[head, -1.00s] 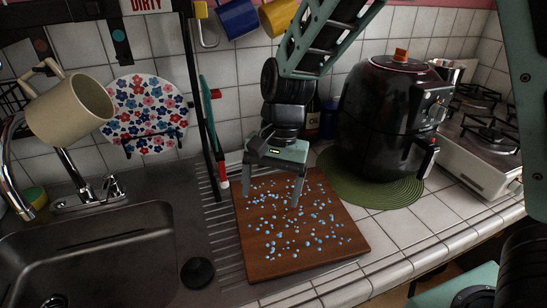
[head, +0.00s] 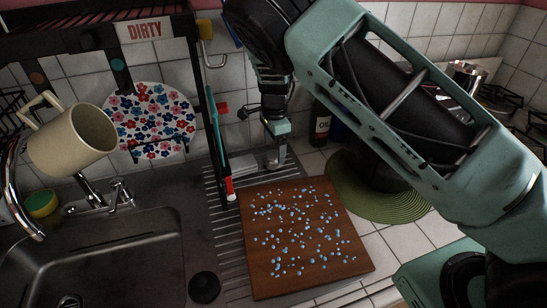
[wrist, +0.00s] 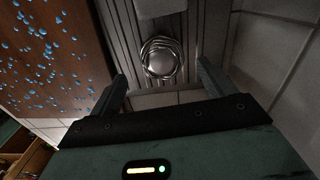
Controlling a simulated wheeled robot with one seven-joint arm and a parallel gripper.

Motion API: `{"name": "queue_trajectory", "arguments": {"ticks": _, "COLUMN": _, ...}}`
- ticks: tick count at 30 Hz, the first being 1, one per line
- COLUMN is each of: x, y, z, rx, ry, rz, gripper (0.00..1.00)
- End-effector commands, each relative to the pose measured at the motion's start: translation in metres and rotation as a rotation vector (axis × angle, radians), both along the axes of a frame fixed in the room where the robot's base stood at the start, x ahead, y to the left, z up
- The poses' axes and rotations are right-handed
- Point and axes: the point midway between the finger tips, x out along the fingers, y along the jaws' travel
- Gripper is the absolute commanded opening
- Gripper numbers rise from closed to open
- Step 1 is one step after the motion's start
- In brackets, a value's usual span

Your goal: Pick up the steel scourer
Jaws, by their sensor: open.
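The steel scourer (wrist: 162,58) is a round coil of shiny wire in the wrist view. It lies on the ribbed drainboard (wrist: 207,30), beyond my fingertips and roughly centred between them. My gripper (wrist: 162,70) is open, with nothing between its fingers. In the head view my gripper (head: 276,158) is low behind the cutting board's back edge, near the tiled wall. I cannot make out the scourer in the head view; the gripper and arm cover that area.
A wooden cutting board (head: 300,235) with blue drops lies in front of the gripper. A pale block (head: 243,166) sits just left of it. A dark bottle (head: 320,126) and green mat (head: 365,190) stand right. The dish rack post (head: 216,110) rises at left.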

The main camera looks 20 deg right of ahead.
Motion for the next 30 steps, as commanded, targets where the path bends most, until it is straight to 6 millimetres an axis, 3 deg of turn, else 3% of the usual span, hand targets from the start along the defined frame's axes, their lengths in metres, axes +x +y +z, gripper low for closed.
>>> {"name": "queue_trajectory", "arguments": {"ticks": 8, "x": 0.003, "y": 0.002, "z": -0.031, "rx": 0.000, "ry": 0.002, "rz": 0.002, "gripper": 0.82}}
{"name": "queue_trajectory", "arguments": {"ticks": 16, "x": 0.003, "y": 0.002, "z": -0.036, "rx": 0.002, "ry": -0.001, "rz": 0.001, "gripper": 0.82}}
{"name": "queue_trajectory", "arguments": {"ticks": 17, "x": 0.003, "y": 0.002, "z": -0.036, "rx": 0.002, "ry": 0.000, "rz": 0.002, "gripper": 0.79}}
{"name": "queue_trajectory", "arguments": {"ticks": 21, "x": 0.003, "y": 0.002, "z": -0.036, "rx": 0.002, "ry": 0.000, "rz": 0.002, "gripper": 0.40}}
{"name": "queue_trajectory", "arguments": {"ticks": 22, "x": 0.003, "y": 0.002, "z": -0.036, "rx": 0.001, "ry": 0.000, "rz": 0.002, "gripper": 0.34}}
{"name": "queue_trajectory", "arguments": {"ticks": 30, "x": 0.003, "y": 0.002, "z": -0.036, "rx": 0.001, "ry": 0.000, "rz": 0.002, "gripper": 0.34}}
